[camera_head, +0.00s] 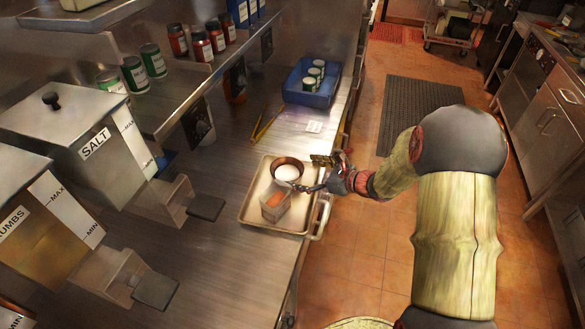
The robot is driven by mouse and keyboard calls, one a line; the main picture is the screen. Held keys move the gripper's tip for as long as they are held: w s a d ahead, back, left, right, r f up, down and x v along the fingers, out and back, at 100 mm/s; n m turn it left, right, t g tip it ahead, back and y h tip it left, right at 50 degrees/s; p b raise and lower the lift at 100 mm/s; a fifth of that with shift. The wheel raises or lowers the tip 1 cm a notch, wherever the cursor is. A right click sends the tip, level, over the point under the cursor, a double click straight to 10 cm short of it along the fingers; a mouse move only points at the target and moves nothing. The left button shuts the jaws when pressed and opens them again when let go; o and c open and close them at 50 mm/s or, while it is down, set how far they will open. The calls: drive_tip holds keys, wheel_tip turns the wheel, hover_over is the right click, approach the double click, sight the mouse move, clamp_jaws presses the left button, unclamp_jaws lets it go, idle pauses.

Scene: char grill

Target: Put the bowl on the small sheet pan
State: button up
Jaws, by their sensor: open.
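A round bowl (287,170) with a brown rim and a white inside is at the upper part of the small sheet pan (252,204). It looks upright and within the pan's outline; I cannot tell for certain whether its base touches the pan. The pan lies on the steel counter near its right edge. My gripper (308,187) is open at the bowl's lower right side, over the pan's right part. Its fingertips are small and close to the bowl, and I cannot tell whether they touch it.
A clear container with orange contents (275,205) stands in the pan below the bowl. A blue bin (312,84) with several cans is farther back. Yellow tongs (265,123) lie on the counter. SALT (95,143) and CRUMBS (25,225) dispensers stand left.

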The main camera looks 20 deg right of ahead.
drive_tip(key=v, duration=0.4)
drive_tip(key=shift+s+r+p, duration=0.1)
drive_tip(key=shift+s+p, duration=0.05)
drive_tip(key=shift+p, duration=0.2)
drive_tip(key=s+a+r+n+g, duration=0.7)
drive_tip(key=s+a+r+n, duration=0.55)
drive_tip(key=s+n, duration=0.2)
drive_tip(key=s+d+r+n+t+h, duration=0.1)
drive_tip(key=s+d+r+n+h, duration=0.2)
drive_tip(key=s+n, duration=0.4)
drive_tip(key=s+d+r+n+t+h, duration=0.1)
drive_tip(key=s+d+r+n+h, duration=0.2)
drive_tip(key=s+n, duration=0.4)
drive_tip(key=shift+r+h, duration=0.5)
drive_tip(key=shift+h, duration=0.6)
drive_tip(key=shift+s+d, duration=0.1)
